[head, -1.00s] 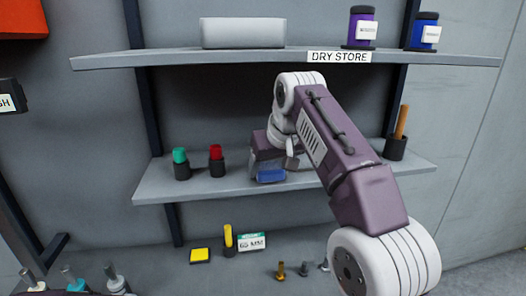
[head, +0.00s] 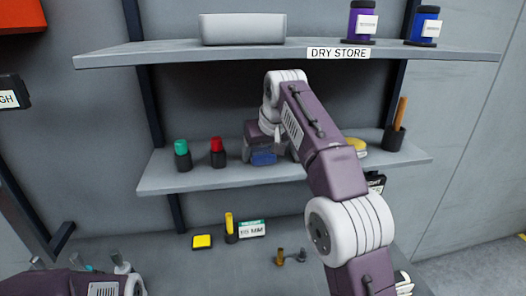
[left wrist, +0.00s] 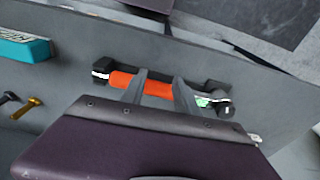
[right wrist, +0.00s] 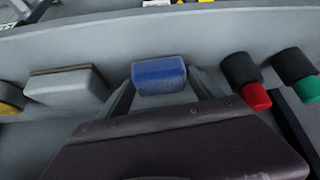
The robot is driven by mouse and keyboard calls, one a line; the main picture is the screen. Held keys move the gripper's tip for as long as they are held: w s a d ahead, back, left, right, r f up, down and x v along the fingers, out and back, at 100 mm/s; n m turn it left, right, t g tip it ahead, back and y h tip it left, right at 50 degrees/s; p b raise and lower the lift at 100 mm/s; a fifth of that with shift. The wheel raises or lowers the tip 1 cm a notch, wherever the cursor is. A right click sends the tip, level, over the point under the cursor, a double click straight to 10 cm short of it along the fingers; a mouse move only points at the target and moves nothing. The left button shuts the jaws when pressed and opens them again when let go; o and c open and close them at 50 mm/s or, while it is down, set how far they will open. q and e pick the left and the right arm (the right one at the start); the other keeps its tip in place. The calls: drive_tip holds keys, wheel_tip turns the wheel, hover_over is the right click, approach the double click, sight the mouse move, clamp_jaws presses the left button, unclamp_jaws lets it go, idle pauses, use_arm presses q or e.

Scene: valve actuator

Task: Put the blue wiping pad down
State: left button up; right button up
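The blue wiping pad (head: 263,158) is at the lower shelf, left of the shelf's middle, under my right gripper in the head view. In the right wrist view the pad (right wrist: 158,75) sits between the two fingers of my right gripper (right wrist: 160,85), which lie close against its sides. I cannot tell whether its underside touches the shelf. The lower shelf (head: 215,180) is grey. My left gripper (left wrist: 160,85) is open, its fingers apart over an orange-handled tool (left wrist: 135,86) lying crosswise beneath them.
Red (head: 217,152) and green (head: 182,155) capped items stand left of the pad. A grey block (right wrist: 66,88) lies on its other side, with a yellow item (head: 357,145) and an upright holder (head: 392,138) farther right. The upper shelf (head: 230,52) overhangs.

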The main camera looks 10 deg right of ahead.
sight(266, 159)
use_arm(q)
drive_tip(key=shift+w, duration=0.1)
use_arm(e)
drive_tip(key=shift+o, duration=0.7)
drive_tip(key=shift+w, duration=0.15)
drive_tip(key=shift+r, duration=0.35)
drive_tip(key=shift+s+r+p, duration=0.35)
drive_tip(key=shift+r+p, duration=0.1)
use_arm(q)
wheel_tip(266, 159, down, 2)
drive_tip(key=b, duration=0.3)
drive_tip(key=shift+f, duration=0.15)
use_arm(e)
drive_tip(key=s, duration=0.2)
drive_tip(key=s+f, duration=0.1)
drive_tip(key=shift+d, duration=0.25)
use_arm(q)
wheel_tip(266, 159, down, 3)
drive_tip(key=b, duration=0.3)
use_arm(e)
drive_tip(key=s+d, duration=0.1)
drive_tip(key=s, duration=0.8)
drive_tip(key=shift+r, duration=0.4)
use_arm(q)
drive_tip(key=shift+f, duration=0.1)
use_arm(e)
drive_tip(key=shift+d+f, duration=0.1)
